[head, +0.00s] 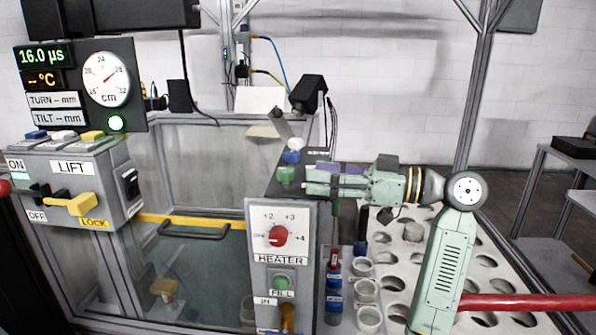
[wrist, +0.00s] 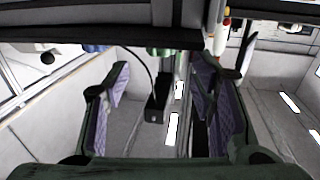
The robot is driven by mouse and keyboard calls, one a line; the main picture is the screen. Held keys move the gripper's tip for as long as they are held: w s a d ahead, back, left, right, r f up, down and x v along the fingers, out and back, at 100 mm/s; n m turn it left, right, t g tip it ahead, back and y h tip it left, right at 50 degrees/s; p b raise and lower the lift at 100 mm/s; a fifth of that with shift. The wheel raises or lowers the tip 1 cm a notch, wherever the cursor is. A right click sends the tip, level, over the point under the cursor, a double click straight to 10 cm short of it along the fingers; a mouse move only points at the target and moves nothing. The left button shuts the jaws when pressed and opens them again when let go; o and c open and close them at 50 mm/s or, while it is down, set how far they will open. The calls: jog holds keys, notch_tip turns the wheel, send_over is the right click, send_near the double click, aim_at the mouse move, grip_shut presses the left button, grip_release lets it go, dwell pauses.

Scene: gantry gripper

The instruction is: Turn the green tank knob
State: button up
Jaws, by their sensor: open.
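The green tank knob (head: 287,175) stands on the dark top ledge of the tank's control column, in front of a blue-and-white knob (head: 292,152). My gripper (head: 311,180) comes in level from the right, with its fingertips close beside the green knob. A small gap seems to lie between them, but I cannot tell if they touch. In the wrist view the two purple-padded fingers stand wide apart with nothing clasped between them. A green patch (wrist: 160,51) shows beyond them at the top, partly cut off by a dark bar; it may be the knob.
Below the ledge is the heater panel (head: 281,222) with a red dial (head: 277,236) and a green fill button (head: 281,282). The glass tank (head: 190,165) is to the left. A rack (head: 485,265) with round holes and several vials lies under my arm. A black camera-like box (head: 308,93) rises behind.

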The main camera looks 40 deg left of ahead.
jog(key=v, duration=0.4)
jog(key=shift+d, duration=0.1)
dwell(0.5)
